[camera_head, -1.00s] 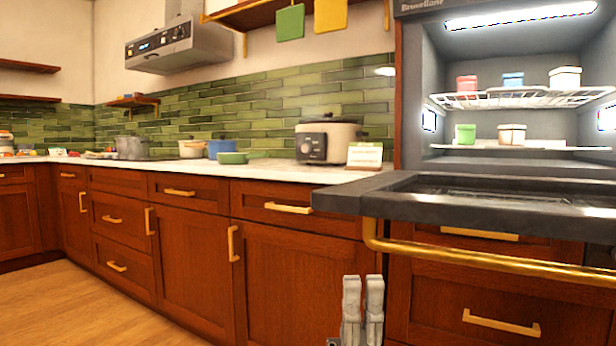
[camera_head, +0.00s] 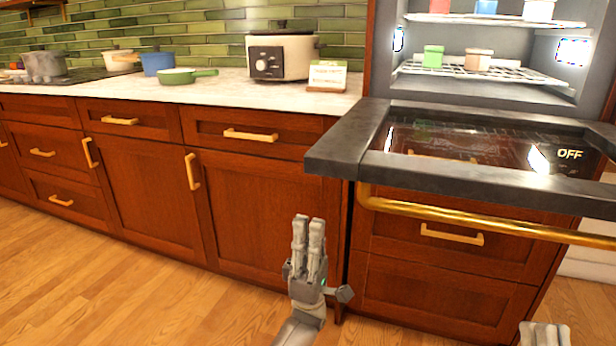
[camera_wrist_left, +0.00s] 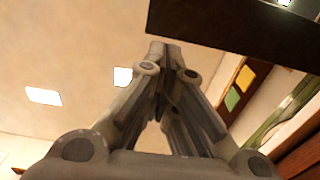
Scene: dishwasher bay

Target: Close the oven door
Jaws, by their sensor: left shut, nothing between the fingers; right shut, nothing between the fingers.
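The oven door (camera_head: 340,150) is folded down and open, lying about level in front of the oven cavity (camera_head: 500,85). Its brass handle bar (camera_head: 480,222) runs along the underside near the front edge. My left gripper (camera_head: 308,222) is shut and empty, pointing up, below and a little left of the door's left corner, apart from it. In the left wrist view its fingers (camera_wrist_left: 168,48) meet, and the dark door (camera_wrist_left: 230,30) shows above them. My right gripper (camera_head: 545,326) is at the bottom right edge, below the handle, shut and empty, with only its tips showing.
The oven holds wire racks (camera_head: 480,68) with small jars, including a green jar (camera_head: 433,56). Wooden drawers (camera_head: 440,235) lie below the door. Left is a counter (camera_head: 225,95) with a slow cooker (camera_head: 282,55) and a small sign (camera_head: 327,75). The wooden floor (camera_head: 150,280) is clear.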

